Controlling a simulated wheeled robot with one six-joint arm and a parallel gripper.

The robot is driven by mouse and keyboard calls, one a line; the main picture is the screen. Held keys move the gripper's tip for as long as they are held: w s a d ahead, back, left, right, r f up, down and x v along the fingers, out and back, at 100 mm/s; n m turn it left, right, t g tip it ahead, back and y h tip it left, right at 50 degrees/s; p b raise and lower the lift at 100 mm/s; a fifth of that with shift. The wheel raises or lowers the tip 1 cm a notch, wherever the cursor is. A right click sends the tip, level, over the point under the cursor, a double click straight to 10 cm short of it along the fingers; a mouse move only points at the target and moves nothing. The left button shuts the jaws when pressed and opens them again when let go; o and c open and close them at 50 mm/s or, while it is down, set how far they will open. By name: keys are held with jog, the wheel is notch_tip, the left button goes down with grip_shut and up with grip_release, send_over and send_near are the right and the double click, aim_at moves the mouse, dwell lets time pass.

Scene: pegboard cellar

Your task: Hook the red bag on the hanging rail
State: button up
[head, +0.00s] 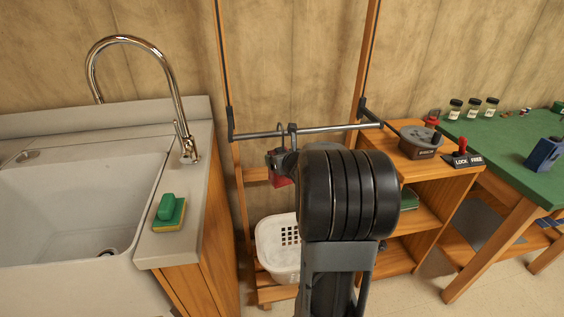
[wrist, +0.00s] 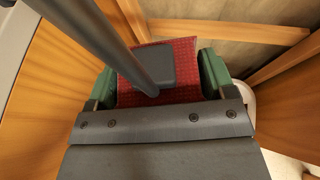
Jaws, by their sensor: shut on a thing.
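The red bag (head: 280,168) hangs in front of the wooden frame, just below the hanging rail (head: 335,128). My gripper (head: 284,160) is shut on it, mostly hidden behind my dark wrist. In the wrist view, the green finger pads of my gripper (wrist: 157,80) stand on both sides of the red bag (wrist: 185,58). A dark square piece and a grey bar lie over the bag there. A thin dark hook (head: 282,130) rises above the bag to the rail's height. I cannot tell whether it is over the rail or only in front of it.
A white basket (head: 272,248) stands low below the rail. A sink counter (head: 190,215) with a green-and-yellow sponge (head: 169,212) is at left. A wooden shelf (head: 425,215) and a green-topped table (head: 520,150) are at right.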

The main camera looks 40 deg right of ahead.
jog(key=shift+w+d+r+p, duration=0.1)
jog(key=shift+w+d+p, duration=0.25)
jog(key=shift+w, duration=0.4)
jog(key=shift+w+d+f+p, duration=0.1)
jog(key=shift+w+d+p, duration=0.25)
jog(key=shift+w, duration=0.45)
jog(key=shift+w+d+r+p, duration=0.1)
jog(key=shift+w+d+p, duration=0.1)
jog(key=shift+w+d, duration=0.4)
jog(key=shift+w+a+f, duration=0.1)
jog(key=shift+w+f, duration=0.15)
jog(key=shift+w, duration=0.1)
notch_tip(320, 180, down, 3)
jog(key=b, duration=0.4)
jog(key=shift+f, duration=0.2)
jog(key=o, duration=1)
jog(key=shift+f, duration=0.1)
jog(key=p+v, duration=0.2)
jog(key=v, duration=1.2)
